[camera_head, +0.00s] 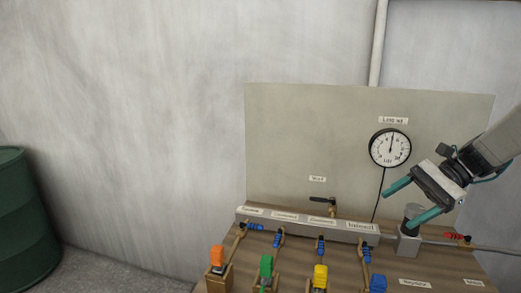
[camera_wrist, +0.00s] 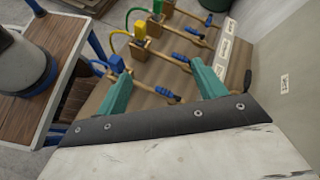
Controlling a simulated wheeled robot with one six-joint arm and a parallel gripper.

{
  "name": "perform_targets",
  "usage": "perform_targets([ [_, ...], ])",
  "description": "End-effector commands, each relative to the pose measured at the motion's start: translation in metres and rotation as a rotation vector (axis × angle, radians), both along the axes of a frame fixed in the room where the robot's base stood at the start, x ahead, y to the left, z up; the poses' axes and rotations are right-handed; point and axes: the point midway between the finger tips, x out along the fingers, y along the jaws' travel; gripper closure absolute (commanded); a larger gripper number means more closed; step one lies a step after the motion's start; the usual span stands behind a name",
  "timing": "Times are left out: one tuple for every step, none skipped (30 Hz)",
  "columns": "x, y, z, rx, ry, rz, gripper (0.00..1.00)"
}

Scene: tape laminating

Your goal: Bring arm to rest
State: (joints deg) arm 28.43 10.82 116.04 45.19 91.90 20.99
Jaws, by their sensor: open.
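My gripper (camera_head: 412,203) hangs at the right over the bench, its two teal fingers spread apart with nothing between them. In the head view one finger is in front of the backboard below the gauge. The other finger is close to a small grey fitting (camera_head: 408,243) on the bench; I cannot tell whether they touch. In the wrist view the teal fingers (camera_wrist: 161,88) point toward the row of valves and are well apart.
A round gauge (camera_head: 390,147) hangs on the backboard (camera_head: 290,140). A green barrel (camera_head: 22,220) stands left, with bare floor between.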

Motion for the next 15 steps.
perform_targets([
  [-0.018, 0.017, 0.009, -0.064, -0.038, 0.064, 0.30],
  [-0.028, 0.026, 0.011, -0.102, -0.061, 0.102, 0.30],
  [-0.042, 0.035, 0.014, -0.152, -0.091, 0.152, 0.30],
  [-0.053, 0.041, 0.016, -0.190, -0.116, 0.190, 0.30],
  [-0.064, 0.047, 0.017, -0.227, -0.139, 0.228, 0.30],
  [-0.078, 0.054, 0.019, -0.276, -0.173, 0.278, 0.30],
  [-0.088, 0.059, 0.020, -0.311, -0.197, 0.316, 0.30],
  [-0.099, 0.063, 0.021, -0.349, -0.224, 0.356, 0.30],
  [-0.113, 0.067, 0.021, -0.396, -0.260, 0.406, 0.30],
  [-0.123, 0.070, 0.021, -0.431, -0.288, 0.445, 0.30],
  [-0.133, 0.072, 0.021, -0.466, -0.315, 0.483, 0.30],
  [-0.146, 0.074, 0.020, -0.514, -0.354, 0.535, 0.30],
  [-0.156, 0.075, 0.019, -0.547, -0.382, 0.573, 0.30],
  [-0.165, 0.075, 0.018, -0.582, -0.412, 0.612, 0.30],
  [-0.177, 0.076, 0.017, -0.628, -0.451, 0.663, 0.30],
])
